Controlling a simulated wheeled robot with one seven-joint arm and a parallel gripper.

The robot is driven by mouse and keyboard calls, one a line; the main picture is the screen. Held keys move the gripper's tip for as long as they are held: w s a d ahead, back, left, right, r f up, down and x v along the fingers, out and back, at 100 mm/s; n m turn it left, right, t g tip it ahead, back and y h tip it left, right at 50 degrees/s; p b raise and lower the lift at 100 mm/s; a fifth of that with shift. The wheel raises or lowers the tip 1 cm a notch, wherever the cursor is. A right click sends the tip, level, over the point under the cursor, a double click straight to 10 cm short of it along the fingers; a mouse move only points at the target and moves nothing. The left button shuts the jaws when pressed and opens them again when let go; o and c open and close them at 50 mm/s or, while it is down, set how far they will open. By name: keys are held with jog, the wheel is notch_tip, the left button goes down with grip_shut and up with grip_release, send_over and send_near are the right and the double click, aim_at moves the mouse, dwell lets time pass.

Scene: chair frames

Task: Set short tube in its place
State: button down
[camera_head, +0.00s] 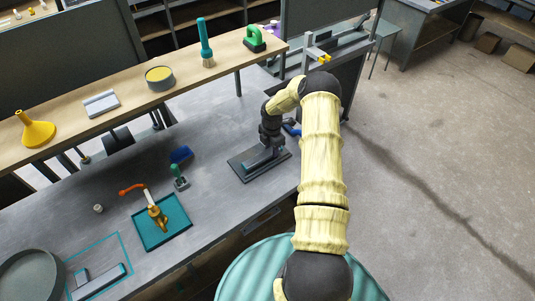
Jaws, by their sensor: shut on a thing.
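My gripper (271,143) is at the end of the yellow-sleeved arm, low over a dark flat fixture plate (246,176) on the grey workbench. It is shut on a small piece, which I take to be the short tube; the fingers and wrist largely hide it. A grey bar-like part shows on the plate just below the gripper. I cannot tell whether the held piece touches the fixture or how it is seated.
A teal tray (178,228) with an orange-handled tool stands on the bench. Grey bars (100,282) lie in a teal outline by a round grey dish (30,278). A wooden shelf (125,83) holds a funnel, tin and brushes. A blue item (291,127) lies beside the gripper.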

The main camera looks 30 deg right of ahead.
jog(key=shift+w+d, duration=0.2)
jog(key=shift+w, duration=0.05)
jog(key=shift+s, duration=0.15)
jog(key=shift+a, duration=0.25)
jog(key=shift+d, duration=0.1)
jog(key=shift+d+b, duration=0.15)
jog(key=shift+b, duration=0.25)
jog(key=shift+f, duration=0.1)
dwell(1.0)
